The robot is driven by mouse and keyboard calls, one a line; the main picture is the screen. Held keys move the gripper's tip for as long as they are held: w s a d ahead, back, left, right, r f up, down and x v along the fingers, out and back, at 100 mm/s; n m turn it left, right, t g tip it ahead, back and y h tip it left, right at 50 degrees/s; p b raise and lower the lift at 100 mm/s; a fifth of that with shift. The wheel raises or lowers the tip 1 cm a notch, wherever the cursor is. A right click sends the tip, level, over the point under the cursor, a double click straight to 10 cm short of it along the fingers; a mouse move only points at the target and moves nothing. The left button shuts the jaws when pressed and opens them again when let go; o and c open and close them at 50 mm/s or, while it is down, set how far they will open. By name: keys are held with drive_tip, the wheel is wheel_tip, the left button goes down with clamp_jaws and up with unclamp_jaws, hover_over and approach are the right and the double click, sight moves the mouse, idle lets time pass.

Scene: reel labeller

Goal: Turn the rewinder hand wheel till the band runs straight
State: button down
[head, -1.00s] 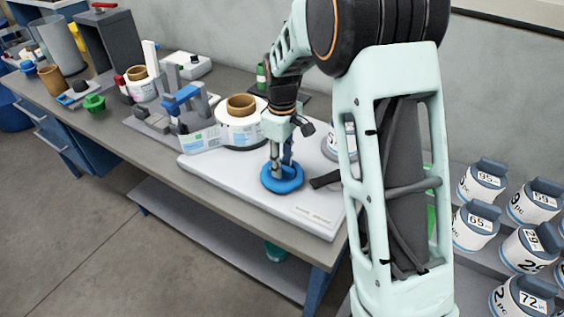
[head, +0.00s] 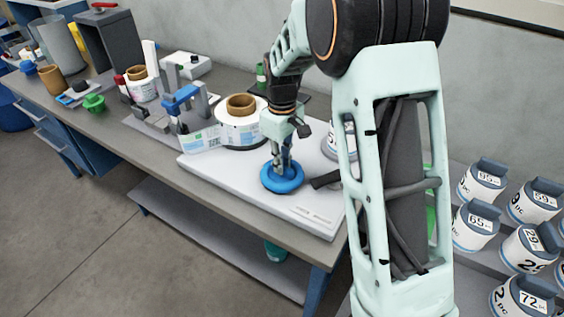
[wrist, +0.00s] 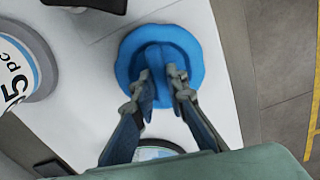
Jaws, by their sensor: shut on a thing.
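The blue hand wheel (head: 267,185) lies flat on the front right of the white base plate (head: 215,172). In the wrist view the hand wheel (wrist: 133,50) has a raised bar across its middle. My gripper (head: 281,168) points down over it. In the wrist view my gripper (wrist: 160,82) has one finger on each side of the bar and is shut on it. The white printed band (head: 201,140) runs between the blue-topped head and the white reel (head: 240,132) with a brown core. From this angle I cannot tell how straight it runs.
Several labelled canisters (head: 483,180) stand on shelves at the right. The bench's front edge is close to the plate.

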drive_tip(key=m, duration=0.9)
drive_tip(key=shift+m, duration=0.3)
idle(0.5)
drive_tip(key=c, duration=1.9)
unclamp_jaws()
drive_tip(key=shift+c, duration=0.2)
wheel_tip(320, 180, up, 12)
